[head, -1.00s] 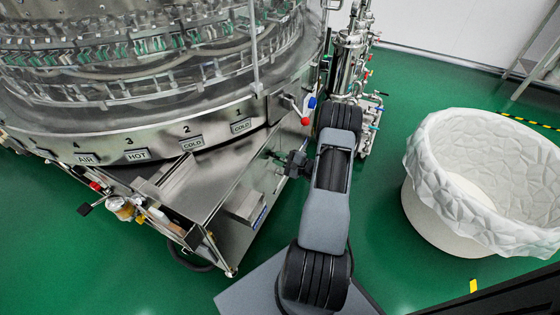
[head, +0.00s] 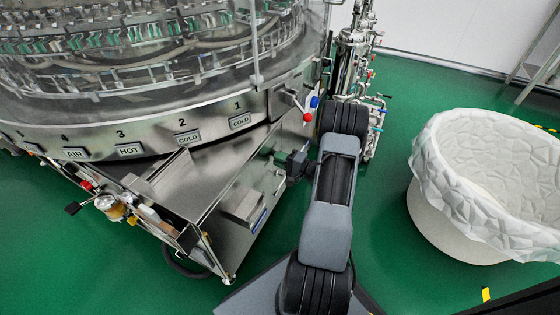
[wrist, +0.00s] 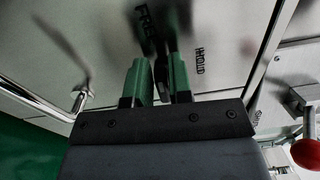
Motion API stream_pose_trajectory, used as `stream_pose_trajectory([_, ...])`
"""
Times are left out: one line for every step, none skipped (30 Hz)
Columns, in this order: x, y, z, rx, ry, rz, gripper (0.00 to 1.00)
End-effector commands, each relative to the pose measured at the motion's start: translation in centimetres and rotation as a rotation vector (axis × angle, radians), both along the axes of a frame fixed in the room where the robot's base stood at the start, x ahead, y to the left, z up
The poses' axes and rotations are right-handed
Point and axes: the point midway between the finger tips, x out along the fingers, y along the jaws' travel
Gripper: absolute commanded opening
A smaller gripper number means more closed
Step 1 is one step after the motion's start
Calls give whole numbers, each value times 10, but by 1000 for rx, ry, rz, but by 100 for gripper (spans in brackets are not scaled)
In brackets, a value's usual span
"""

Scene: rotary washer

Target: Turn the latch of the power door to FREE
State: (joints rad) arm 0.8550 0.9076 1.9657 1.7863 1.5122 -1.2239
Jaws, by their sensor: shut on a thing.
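In the wrist view the two green fingertips of my gripper (wrist: 160,82) stand on either side of a narrow dark latch (wrist: 161,72) and are shut on it. The latch is in front of a pale metal panel of the power door (wrist: 235,62). The word FREE (wrist: 148,28) is printed just left of the latch's upper part, and a second, smaller word (wrist: 200,60) is on its right. The latch's exact angle is hard to tell. In the head view my arm reaches the washer's side panel, and the latch is hidden there.
The round washer (head: 130,150) with numbered stations fills the left. A red-knobbed lever (head: 307,117) is just above my wrist; a red knob (wrist: 307,152) shows in the wrist view. A bent metal handle (wrist: 78,100) is left of my fingers. A white lined bin (head: 440,220) stands right.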

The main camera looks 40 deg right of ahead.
Motion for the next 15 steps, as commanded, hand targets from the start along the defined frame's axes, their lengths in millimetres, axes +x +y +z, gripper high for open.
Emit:
stream_pose_trajectory([0, -1, 0, -5, -2, -3, 0])
stream_pose_trajectory([0, -1, 0, -6, -3, -3, 0])
stream_pose_trajectory([0, -1, 0, -7, -4, -3, 0])
stream_pose_trajectory([0, -1, 0, -8, -4, -3, 0])
stream_pose_trajectory([0, -1, 0, -8, -4, -3, 0])
stream_pose_trajectory([0, -1, 0, -8, -4, -3, 0])
stream_pose_trajectory([0, -1, 0, -8, -4, -3, 0])
stream_pose_trajectory([0, -1, 0, -8, -4, -3, 0])
stream_pose_trajectory([0, -1, 0, -8, -4, -3, 0])
stream_pose_trajectory([0, -1, 0, -8, -4, -3, 0])
stream_pose_trajectory([0, -1, 0, -7, -4, -3, 0])
stream_pose_trajectory([0, -1, 0, -7, -4, -3, 0])
stream_pose_trajectory([0, -1, 0, -7, -4, -3, 0])
stream_pose_trajectory([0, -1, 0, -7, -4, -3, 22])
stream_pose_trajectory([0, -1, 0, -7, -4, -3, 26])
